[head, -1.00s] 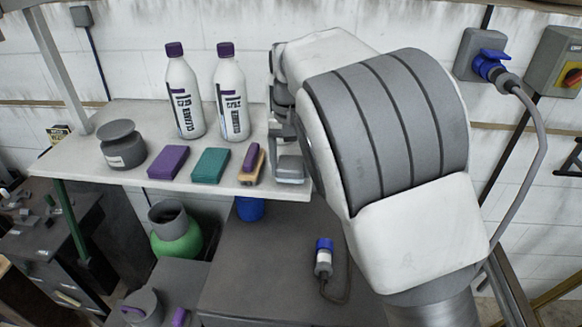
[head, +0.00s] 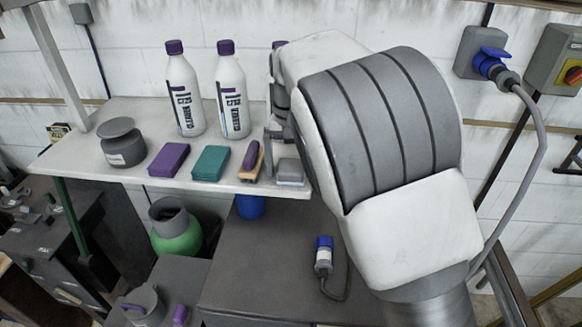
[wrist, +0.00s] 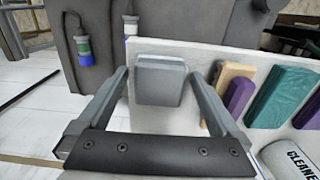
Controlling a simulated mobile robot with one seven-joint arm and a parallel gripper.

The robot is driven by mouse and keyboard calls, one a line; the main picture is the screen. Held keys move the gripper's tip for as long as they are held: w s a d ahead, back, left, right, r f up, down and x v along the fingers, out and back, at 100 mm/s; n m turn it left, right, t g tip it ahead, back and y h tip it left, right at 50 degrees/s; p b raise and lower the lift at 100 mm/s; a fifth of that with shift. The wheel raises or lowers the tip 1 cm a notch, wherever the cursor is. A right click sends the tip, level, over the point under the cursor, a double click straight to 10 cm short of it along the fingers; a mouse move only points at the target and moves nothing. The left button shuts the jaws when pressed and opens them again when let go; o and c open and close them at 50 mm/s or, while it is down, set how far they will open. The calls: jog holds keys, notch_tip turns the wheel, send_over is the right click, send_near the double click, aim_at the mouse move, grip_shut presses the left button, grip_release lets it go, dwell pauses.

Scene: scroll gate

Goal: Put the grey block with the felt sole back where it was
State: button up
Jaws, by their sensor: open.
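The grey block (head: 290,172) sits at the right end of the white shelf (head: 110,168), just right of the wooden brush. It also shows in the wrist view (wrist: 160,80), between and slightly beyond the fingertips of my gripper (wrist: 160,88). My gripper is open, with a gap visible on both sides of the block. A lighter band shows along the block's edge; I cannot tell whether it is the felt sole. In the head view my arm hides most of the gripper.
Left of the block on the shelf are a wooden brush with purple grip (head: 250,162), a teal block (head: 211,163), a purple block (head: 169,160), a grey tin (head: 121,143) and white bottles (head: 185,95). The shelf's right edge is close. A blue-ended plug (head: 324,255) lies below.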

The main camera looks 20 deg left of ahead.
aim_at(292, 168)
notch_tip(292, 168, up, 12)
jog(key=shift+f, duration=0.15)
jog(key=s+d+r+m+t+y, duration=0.1)
jog(key=d+r, duration=0.2)
jog(key=d, duration=0.8)
jog(key=s+d+r+m+t+y, duration=0.1)
jog(key=s+d+r, duration=0.1)
jog(key=d, duration=0.9)
jog(key=s+d+f+t+h, duration=0.1)
jog(key=s+d+f, duration=0.3)
jog(key=s+d, duration=0.3)
jog(key=s+d+f+m+t+h, duration=0.1)
jog(key=s+d+f+t, duration=0.1)
jog(key=s+d, duration=0.6)
jog(key=shift+s+f+m+t, duration=0.3)
jog(key=shift+s+f, duration=0.25)
jog(key=shift+f, duration=0.35)
